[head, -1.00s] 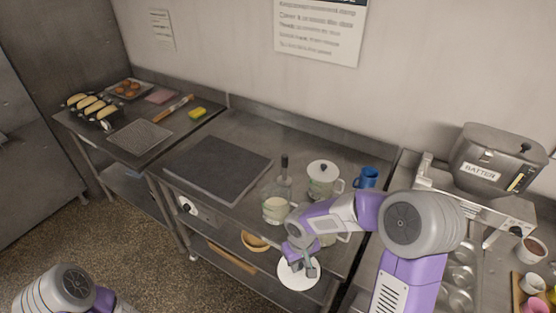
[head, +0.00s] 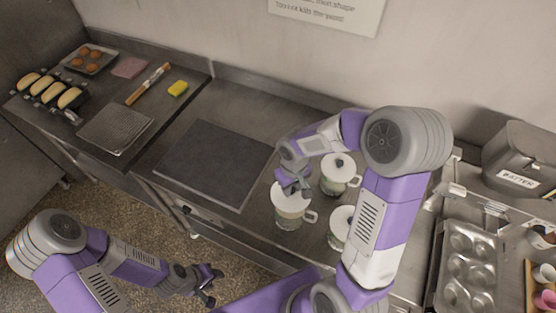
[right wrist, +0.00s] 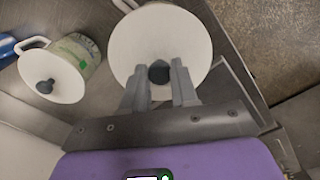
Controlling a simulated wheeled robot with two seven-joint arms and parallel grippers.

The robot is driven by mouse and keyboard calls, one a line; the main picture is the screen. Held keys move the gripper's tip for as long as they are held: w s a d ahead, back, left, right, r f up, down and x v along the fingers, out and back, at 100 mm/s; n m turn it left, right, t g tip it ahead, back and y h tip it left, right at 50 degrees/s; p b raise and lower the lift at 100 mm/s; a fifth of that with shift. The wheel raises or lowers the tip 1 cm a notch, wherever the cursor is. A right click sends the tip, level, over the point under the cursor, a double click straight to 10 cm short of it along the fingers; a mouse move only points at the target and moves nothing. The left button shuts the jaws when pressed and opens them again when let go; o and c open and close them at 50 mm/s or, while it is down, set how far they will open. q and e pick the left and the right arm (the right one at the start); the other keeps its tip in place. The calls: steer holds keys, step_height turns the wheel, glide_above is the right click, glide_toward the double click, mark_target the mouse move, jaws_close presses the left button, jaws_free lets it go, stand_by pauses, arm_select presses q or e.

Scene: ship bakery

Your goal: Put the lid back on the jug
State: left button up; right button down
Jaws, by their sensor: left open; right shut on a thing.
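My right gripper (head: 292,187) is shut on the dark knob of a round white lid (head: 288,202), between its fingers in the right wrist view (right wrist: 160,40). I cannot tell if lid and rim touch. A second jug (head: 333,187) with a white lid stands behind to the right, also in the right wrist view (right wrist: 82,52). A third white-lidded jug (head: 338,242) is partly behind my right arm. My left gripper (head: 208,286) is open and empty, low in front of the counter.
A dark slab (head: 215,162) lies on the counter left of the jugs. A muffin tin (head: 468,262) is at right. A blue cup (right wrist: 6,46) shows at the right wrist view's left edge.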

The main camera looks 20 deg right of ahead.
mark_target(292, 195)
steer(key=shift+w+r, duration=0.1)
steer(key=shift+s, duration=0.45)
steer(key=shift+f+b, duration=0.25)
steer(key=shift+b, duration=0.05)
steer(key=shift+f+b, duration=0.45)
steer(key=shift+f, duration=0.2)
step_height(292, 195, down, 2)
steer(key=shift+f+b, duration=0.1)
steer(key=shift+b, duration=0.65)
steer(key=shift+w+f+b, duration=0.1)
steer(key=shift+f+b, duration=0.4)
steer(key=shift+b, duration=0.05)
